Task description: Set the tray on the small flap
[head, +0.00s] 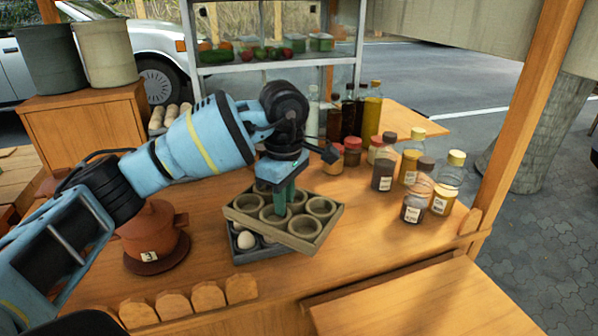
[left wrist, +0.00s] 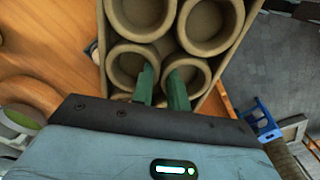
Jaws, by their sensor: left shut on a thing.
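The tray (head: 240,218) is beige-grey with several round cups in it. It sits askew over a dark grey crate (head: 247,257); I cannot tell whether they touch. My left gripper (head: 283,205) points down with its green fingers shut on the tray's middle, between cups. In the left wrist view, the fingers (left wrist: 162,92) stand between two cups of the tray (left wrist: 160,42). A small wooden flap (head: 415,119) juts out at the back right of the counter; a larger board (head: 430,305) extends at the front right. My right gripper is out of view.
Bottles and jars (head: 410,175) crowd the counter right of the tray. A clay pot (head: 153,235) stands to the left. A round egg-like thing (head: 246,240) lies in the crate. A glass-sided shelf (head: 270,60) stands behind. The counter front (head: 350,265) is bare.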

